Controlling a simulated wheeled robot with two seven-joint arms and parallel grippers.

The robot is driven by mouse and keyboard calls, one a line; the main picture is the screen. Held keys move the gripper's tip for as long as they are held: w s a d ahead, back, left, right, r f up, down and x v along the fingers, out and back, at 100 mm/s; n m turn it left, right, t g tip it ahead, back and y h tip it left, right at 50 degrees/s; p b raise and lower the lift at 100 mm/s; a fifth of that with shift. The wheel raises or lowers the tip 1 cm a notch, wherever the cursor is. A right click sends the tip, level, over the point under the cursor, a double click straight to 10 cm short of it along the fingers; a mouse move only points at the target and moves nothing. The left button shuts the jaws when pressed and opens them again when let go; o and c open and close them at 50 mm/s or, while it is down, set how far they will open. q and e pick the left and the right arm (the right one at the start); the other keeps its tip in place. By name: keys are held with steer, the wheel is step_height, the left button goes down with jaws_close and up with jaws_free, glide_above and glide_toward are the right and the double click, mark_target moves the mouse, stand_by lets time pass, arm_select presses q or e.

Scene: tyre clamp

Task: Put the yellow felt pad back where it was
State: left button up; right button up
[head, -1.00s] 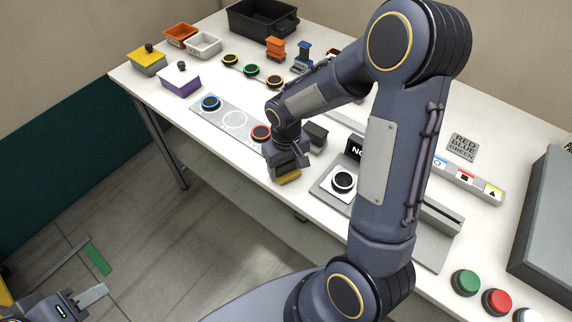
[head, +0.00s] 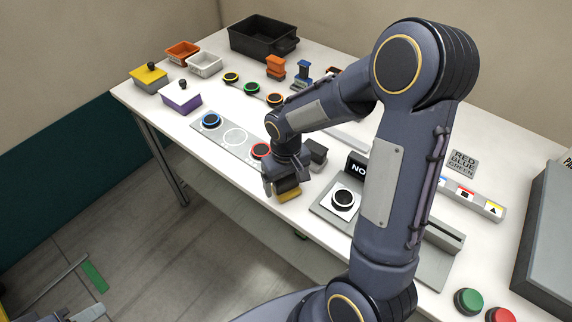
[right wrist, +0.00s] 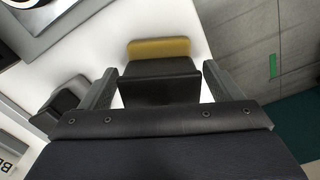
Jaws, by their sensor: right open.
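The yellow felt pad (head: 289,196) shows as a yellow strip on a dark block near the table's front edge. In the right wrist view the yellow pad (right wrist: 160,48) lies along the far end of that black block (right wrist: 160,82). My right gripper (right wrist: 160,72) is open, with one finger on each side of the block and a gap showing at both sides. In the head view my right gripper (head: 285,182) is low over the table and hides part of the block. My left gripper (head: 90,313) is only partly in view at the bottom left corner.
A second dark block (head: 315,152) stands close to the right gripper. The table's front edge is near.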

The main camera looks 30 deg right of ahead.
step_height(320, 180, up, 10)
steer(key=shift+s+r, duration=0.1)
steer(key=shift+r, duration=0.1)
steer(key=s+a+r+t+y, duration=0.2)
steer(key=s, duration=0.6)
steer(key=s+a+r+m+t+y, duration=0.1)
steer(key=s+a+r+t, duration=0.1)
steer(key=s, duration=0.7)
steer(key=shift+m+t+y, duration=0.3)
steer(key=shift+t+y, duration=0.1)
steer(key=shift+t, duration=0.4)
steer(key=shift+r, duration=0.1)
